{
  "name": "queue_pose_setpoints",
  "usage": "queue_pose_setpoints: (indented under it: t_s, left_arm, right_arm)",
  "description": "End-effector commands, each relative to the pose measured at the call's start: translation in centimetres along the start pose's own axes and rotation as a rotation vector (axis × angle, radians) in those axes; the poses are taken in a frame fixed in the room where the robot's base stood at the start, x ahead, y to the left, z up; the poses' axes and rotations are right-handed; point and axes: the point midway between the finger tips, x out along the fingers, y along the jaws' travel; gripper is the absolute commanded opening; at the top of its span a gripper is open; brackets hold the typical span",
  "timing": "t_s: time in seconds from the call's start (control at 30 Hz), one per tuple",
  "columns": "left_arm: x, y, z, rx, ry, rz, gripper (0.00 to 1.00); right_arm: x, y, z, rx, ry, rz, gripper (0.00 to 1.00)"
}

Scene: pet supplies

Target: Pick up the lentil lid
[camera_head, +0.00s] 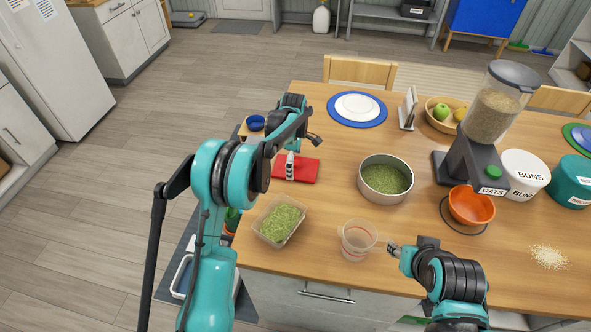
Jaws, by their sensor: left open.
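A flat red square piece (304,172) lies on the table left of the round pan; I cannot tell for sure whether it is the lentil lid. My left gripper (298,157) is open, over or at the far side of this red piece. I cannot tell whether it touches it. A clear square container (268,239) of green lentil-like grains stands open near the table's left front corner. A round metal pan (363,190) also holds green grains. My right gripper (394,249) is just right of the clear measuring cup (357,243); its jaw opening is unclear.
An orange bowl (472,206) stands by the grain dispenser (484,157) on the right. White and teal canisters stand beyond. A blue-rimmed plate (340,121) and a small tablet stand (409,107) are at the back. A blue bowl (256,122) is behind my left arm.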

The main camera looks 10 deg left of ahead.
Motion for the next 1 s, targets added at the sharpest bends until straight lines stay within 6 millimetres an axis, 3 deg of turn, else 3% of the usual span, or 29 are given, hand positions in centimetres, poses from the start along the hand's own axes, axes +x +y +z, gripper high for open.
queue_pose_setpoints:
  t_s: [0.07,0.1,0.3,0.43,0.87,0.93,0.97,1.0]
  left_arm:
    - [-0.1,0.0,0.0,0.000,0.000,0.000,1.00]
    - [-0.1,0.0,0.0,0.000,0.000,0.000,0.95]
    - [-0.1,0.0,0.0,0.000,0.000,0.000,0.46]
    - [0.0,0.0,0.0,0.000,0.000,0.000,0.40]
    - [0.0,0.0,0.0,0.001,-0.001,0.001,0.39]
    - [-0.5,0.0,0.0,0.001,-0.001,0.002,0.31]
    - [-0.7,0.0,0.0,0.001,-0.001,0.002,0.19]
    - [-1.2,0.1,0.0,0.001,-0.001,0.002,0.00]
  right_arm:
    - [-0.1,0.0,-0.1,0.000,0.000,0.000,0.40]
    - [-0.1,0.0,-0.1,0.000,0.000,0.000,0.40]
    - [-0.1,0.0,-0.1,0.000,0.000,0.000,0.40]
    - [0.0,0.0,0.0,0.000,0.000,0.000,0.40]
    - [-0.1,0.0,-0.1,0.000,0.000,0.000,0.40]
    - [-0.2,0.0,-0.1,0.000,0.000,0.000,0.40]
    - [-0.3,0.0,-0.2,0.000,0.000,0.000,0.40]
    - [-0.4,0.0,-0.3,0.000,0.000,0.000,0.40]
